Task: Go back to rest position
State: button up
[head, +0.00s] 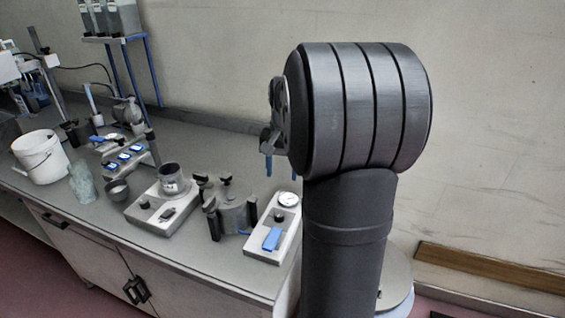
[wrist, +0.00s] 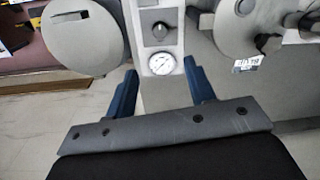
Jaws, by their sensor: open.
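My gripper (wrist: 157,95) is in the wrist view, with its two blue fingers apart and nothing between them. In the head view, only the blue fingertips of my gripper (head: 282,170) show at the left side of my dark arm, which hides the rest. The fingers hang above the right end of the bench, near a white device with a round dial (head: 288,199) and a blue part on it. In the wrist view, the dial (wrist: 161,63) and a dark knob show beyond the fingertips. I cannot tell the height above the device.
A grey clamped pot (head: 232,215) stands left of the dial device. Further left are a device with a metal cup (head: 172,180), a small grey bowl (head: 117,191), a greenish glass (head: 82,182) and a white bucket (head: 40,157). A blue-legged stand (head: 127,60) rises behind.

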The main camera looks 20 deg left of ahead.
aim_at(279, 213)
notch_tip(279, 213, up, 2)
jog(key=shift+r, duration=0.1)
dwell(0.5)
jog(key=f, duration=1.7)
jog(key=shift+s+a+f, duration=0.1)
jog(key=shift+a+f, duration=0.15)
jog(key=shift+a, duration=0.1)
jog(key=shift+r, duration=0.1)
